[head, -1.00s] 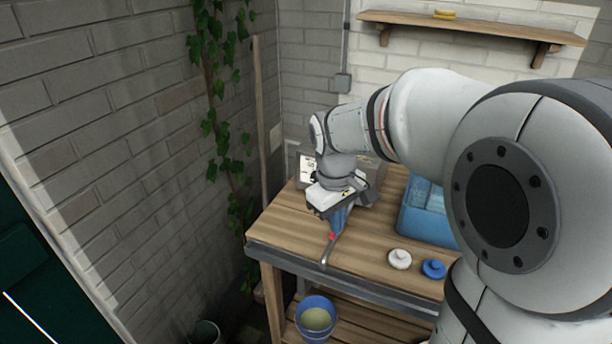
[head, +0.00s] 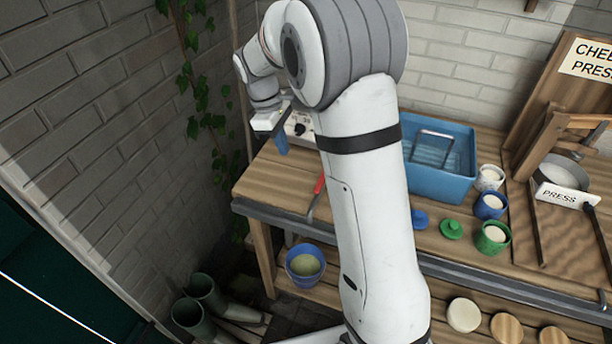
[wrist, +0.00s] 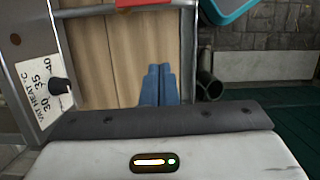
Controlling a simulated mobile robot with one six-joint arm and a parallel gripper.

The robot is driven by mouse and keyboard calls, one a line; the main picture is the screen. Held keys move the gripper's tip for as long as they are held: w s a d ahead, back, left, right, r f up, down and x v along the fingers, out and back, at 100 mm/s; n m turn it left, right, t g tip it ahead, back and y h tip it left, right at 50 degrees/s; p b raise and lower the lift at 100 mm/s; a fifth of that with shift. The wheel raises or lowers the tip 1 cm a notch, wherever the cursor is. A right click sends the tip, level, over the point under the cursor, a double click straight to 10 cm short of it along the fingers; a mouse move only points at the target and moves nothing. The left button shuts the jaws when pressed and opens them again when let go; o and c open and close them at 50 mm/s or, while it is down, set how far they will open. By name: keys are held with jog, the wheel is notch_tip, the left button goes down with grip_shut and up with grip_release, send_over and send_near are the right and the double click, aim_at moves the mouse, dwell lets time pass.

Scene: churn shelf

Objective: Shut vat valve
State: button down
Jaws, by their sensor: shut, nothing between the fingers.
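The valve's red handle (head: 319,185) shows at the table's front edge, above a grey spout (head: 311,210). Part of a red piece, probably this handle, shows at the top edge of the wrist view (wrist: 140,3). The vat box with its dial (head: 300,124) stands at the back left, partly behind my arm. Its "VAT HEAT" panel (wrist: 38,88) shows at left in the wrist view. My gripper (head: 281,143) is raised above the table's left end, apart from the handle. Its blue fingers (wrist: 160,82) are shut and empty. My arm hides part of the table.
A blue tub (head: 437,180), a blue lid (head: 420,219), a green lid (head: 452,229) and small pots stand to the right, near the press (head: 560,175). A blue bucket (head: 305,264) sits below the spout. A brick wall (head: 90,120) closes the left.

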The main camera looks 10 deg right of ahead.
jog(key=shift+d+f, duration=0.1)
jog(key=shift+d, duration=0.05)
jog(key=p+x, duration=0.1)
jog(key=x, duration=0.9)
jog(key=shift+s, duration=0.1)
jog(key=s+d, duration=0.1)
jog(key=s+d+p, duration=0.1)
jog(key=d, duration=0.1)
jog(key=shift+d, duration=0.15)
